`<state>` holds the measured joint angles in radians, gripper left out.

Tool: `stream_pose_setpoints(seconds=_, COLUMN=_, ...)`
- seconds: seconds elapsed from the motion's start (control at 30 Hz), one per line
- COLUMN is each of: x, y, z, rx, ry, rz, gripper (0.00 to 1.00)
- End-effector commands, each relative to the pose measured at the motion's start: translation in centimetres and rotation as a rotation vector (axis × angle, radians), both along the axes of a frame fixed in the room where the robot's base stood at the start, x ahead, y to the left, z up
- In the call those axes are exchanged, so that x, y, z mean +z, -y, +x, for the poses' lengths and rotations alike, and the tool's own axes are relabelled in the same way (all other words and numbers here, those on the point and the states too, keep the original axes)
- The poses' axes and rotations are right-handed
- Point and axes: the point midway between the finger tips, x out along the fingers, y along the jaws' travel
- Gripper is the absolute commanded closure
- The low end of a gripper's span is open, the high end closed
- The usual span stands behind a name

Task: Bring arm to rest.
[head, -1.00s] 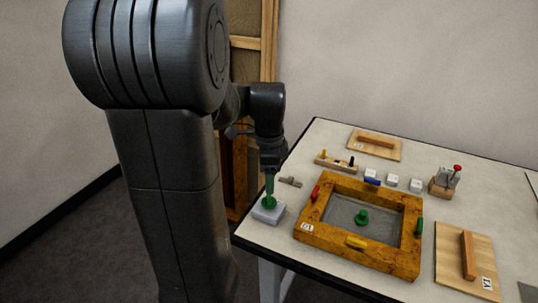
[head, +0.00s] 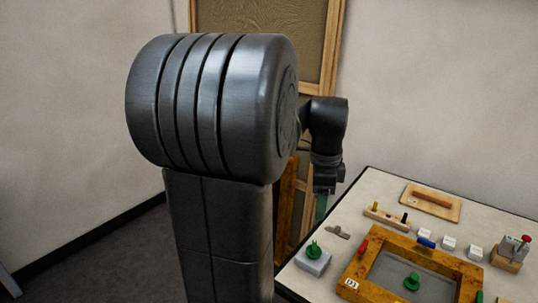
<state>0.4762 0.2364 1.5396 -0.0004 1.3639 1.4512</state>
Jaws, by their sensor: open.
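My gripper (head: 321,207) hangs down from my dark arm at the left edge of the table, with greenish fingers pointing down. It is open and looks empty, above and slightly right of a grey block (head: 312,264). A green piece (head: 314,249) with an upright part stands on that block, apart from the fingers. My large upper arm link fills the middle of the view.
A wooden frame (head: 358,265) with red and blue pieces on its rim lies on the table (head: 382,186). A green knobbed piece (head: 411,282) sits inside it. Behind are a peg holder (head: 388,218), a wooden board (head: 430,202), white blocks (head: 449,243) and a metal clip (head: 339,232).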

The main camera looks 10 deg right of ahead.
Motion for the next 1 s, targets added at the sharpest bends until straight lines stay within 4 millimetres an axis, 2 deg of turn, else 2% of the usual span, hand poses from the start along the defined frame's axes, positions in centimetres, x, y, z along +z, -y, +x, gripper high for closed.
stream_pose_setpoints(seconds=0.13, x=-0.8, y=0.0, z=0.0, rx=0.000, ry=-0.002, rz=0.001, gripper=0.42)
stream_pose_setpoints(seconds=0.27, x=-2.7, y=0.0, z=0.0, rx=0.000, ry=-0.004, rz=0.003, gripper=0.42)
stream_pose_setpoints(seconds=0.6, x=-9.4, y=0.0, z=-0.1, rx=0.001, ry=-0.005, rz=0.003, gripper=0.42)
stream_pose_setpoints(seconds=0.8, x=-12.5, y=0.0, z=0.0, rx=0.001, ry=-0.004, rz=0.003, gripper=0.42)
stream_pose_setpoints(seconds=1.0, x=-14.0, y=0.0, z=0.0, rx=0.004, ry=-0.002, rz=0.002, gripper=0.42)
